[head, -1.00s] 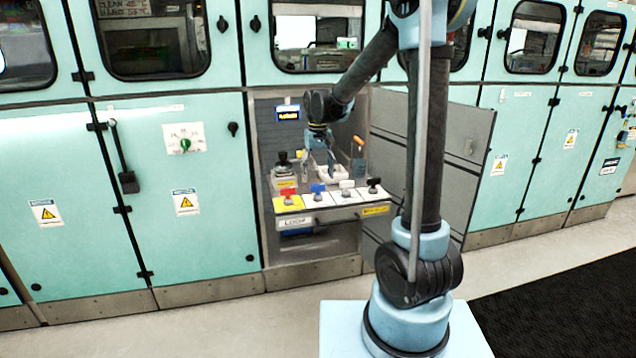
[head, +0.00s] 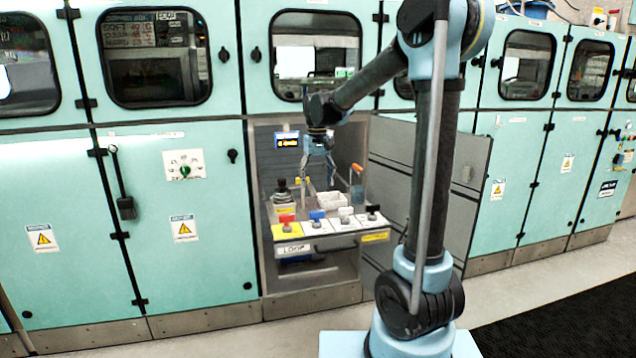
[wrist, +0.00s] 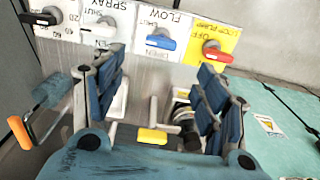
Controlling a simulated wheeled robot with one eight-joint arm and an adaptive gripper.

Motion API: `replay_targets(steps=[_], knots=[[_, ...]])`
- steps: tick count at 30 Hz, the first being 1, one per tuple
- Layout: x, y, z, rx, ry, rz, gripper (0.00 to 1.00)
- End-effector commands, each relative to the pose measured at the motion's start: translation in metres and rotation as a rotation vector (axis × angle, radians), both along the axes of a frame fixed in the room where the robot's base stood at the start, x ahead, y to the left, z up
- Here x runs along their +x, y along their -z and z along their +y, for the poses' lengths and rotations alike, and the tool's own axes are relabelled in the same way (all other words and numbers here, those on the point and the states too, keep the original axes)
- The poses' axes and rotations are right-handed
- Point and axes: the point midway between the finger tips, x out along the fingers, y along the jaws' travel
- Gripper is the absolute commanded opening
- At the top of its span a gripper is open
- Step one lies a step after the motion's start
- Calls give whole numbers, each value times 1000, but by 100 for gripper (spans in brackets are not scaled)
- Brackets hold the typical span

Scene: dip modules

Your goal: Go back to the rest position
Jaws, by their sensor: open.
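My gripper (head: 318,178) hangs inside the open bay, above the shelf and its row of knobs. Its blue fingers are apart, with nothing between them, and they also show in the wrist view (wrist: 158,98). A white tray (head: 333,201) stands on the shelf below and a little right of the fingers. The arm reaches into the bay from the right.
The knobs are red (head: 287,218), blue (head: 317,215), white (head: 346,211) and black (head: 373,208). A black-topped device (head: 282,186) stands at left, an orange-handled tool (head: 357,170) at right. An open grey door (head: 440,190) flanks the bay's right side.

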Motion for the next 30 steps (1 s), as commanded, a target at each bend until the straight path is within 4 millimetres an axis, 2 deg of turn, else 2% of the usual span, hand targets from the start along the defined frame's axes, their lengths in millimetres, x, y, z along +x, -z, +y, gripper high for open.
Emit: replay_targets(steps=[5, 17, 23, 30], knots=[[-19, -4, -22, 4, 16, -9, 67], [-104, -3, -103, 18, 81, -60, 67], [-149, 9, -136, 23, 112, -86, 67], [-202, 32, -167, 26, 150, -117, 67]])
